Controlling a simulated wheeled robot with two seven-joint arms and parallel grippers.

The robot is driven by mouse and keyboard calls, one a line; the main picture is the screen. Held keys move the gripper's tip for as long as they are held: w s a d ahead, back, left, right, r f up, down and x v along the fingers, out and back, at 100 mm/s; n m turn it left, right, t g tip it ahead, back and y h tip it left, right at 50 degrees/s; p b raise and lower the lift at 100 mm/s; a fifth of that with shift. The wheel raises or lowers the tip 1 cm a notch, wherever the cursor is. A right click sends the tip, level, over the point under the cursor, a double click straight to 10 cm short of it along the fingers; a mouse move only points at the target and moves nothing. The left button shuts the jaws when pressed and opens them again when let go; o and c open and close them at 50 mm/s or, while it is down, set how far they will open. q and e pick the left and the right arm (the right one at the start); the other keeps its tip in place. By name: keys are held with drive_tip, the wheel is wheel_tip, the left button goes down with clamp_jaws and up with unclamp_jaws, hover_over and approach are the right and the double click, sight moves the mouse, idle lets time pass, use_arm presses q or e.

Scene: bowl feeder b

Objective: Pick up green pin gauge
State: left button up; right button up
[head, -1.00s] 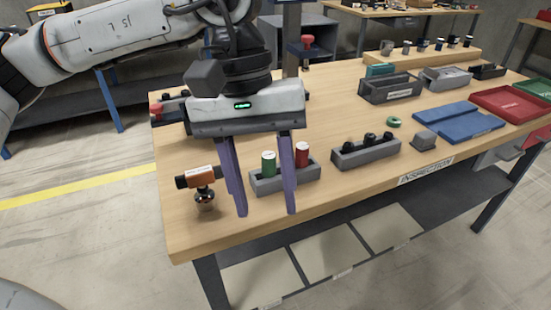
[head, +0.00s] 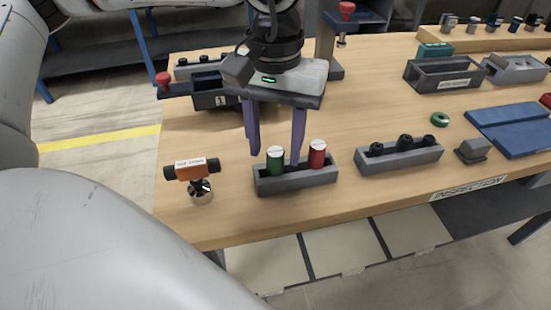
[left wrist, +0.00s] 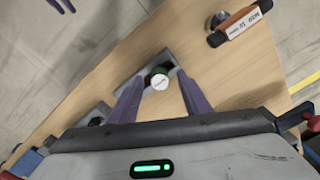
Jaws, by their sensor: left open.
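The green pin gauge (head: 275,163) stands upright in the left end of a grey holder (head: 295,183) near the table's front edge. It has a white top, and the red pin gauge (head: 317,155) stands to its right. My left gripper (head: 275,152) is open and empty, pointing down, with one finger on each side of the green pin in the head view. In the left wrist view the green pin (left wrist: 160,80) shows between the fingertips. Contact cannot be told.
An orange and black gauge (head: 194,169) on a round stand is left of the holder. A grey block with black pins (head: 400,158) is to the right. A dark bin (head: 212,94) and a red-knobbed stand (head: 335,40) are behind. Bare table lies between.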

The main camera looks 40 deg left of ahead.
sight(275, 166)
use_arm(q)
drive_tip(key=shift+f, duration=1.45)
drive_tip(key=shift+w, duration=0.1)
clamp_jaws()
